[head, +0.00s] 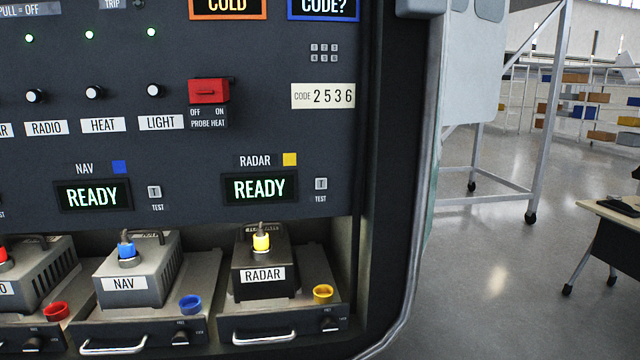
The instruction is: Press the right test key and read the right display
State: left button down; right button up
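The right display (259,187) sits under the RADAR label and a yellow square, and reads READY in green. The right test key (321,184) is a small light square marked T, just right of that display, with TEST printed below. Another display (93,195) under the NAV label and a blue square also reads READY. Its test key (154,192) is to its right. Neither of my grippers shows in the head view.
A black RADAR box (264,275) and grey NAV box (138,275) stand on trays below the panel. A red covered switch (208,91), a code plate (323,96) reading 2536 and a keypad (324,53) are above. Open floor (490,270) lies right.

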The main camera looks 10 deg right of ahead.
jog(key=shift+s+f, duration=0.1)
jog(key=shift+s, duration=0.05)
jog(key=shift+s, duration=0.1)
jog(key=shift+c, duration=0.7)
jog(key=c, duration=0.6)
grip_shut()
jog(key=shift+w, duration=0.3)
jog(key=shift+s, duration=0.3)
